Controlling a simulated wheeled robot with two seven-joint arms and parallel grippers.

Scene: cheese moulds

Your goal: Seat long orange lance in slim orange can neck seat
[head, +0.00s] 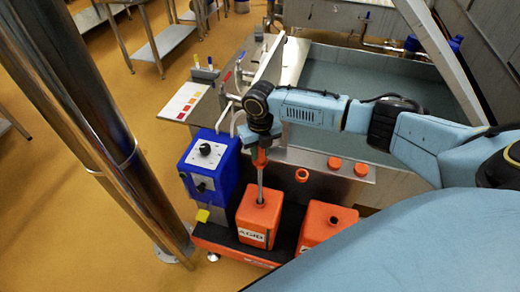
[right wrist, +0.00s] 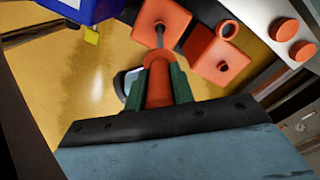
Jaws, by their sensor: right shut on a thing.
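My right gripper (head: 262,147) is shut on the orange handle of the long lance (head: 260,160); in the right wrist view, the green fingers of the gripper (right wrist: 160,85) clasp the handle (right wrist: 159,82) from both sides. The lance stands nearly upright, and its thin grey tube runs down to the neck of the left orange can (head: 252,222). The tube's lower end is hidden at the neck, and the handle is well above the can. The can also shows in the right wrist view (right wrist: 150,12). My left gripper is not in view.
A second orange can (head: 317,218) with an open dark neck stands to the right. A blue box with knobs (head: 209,165) stands behind left. A steel post is at left.

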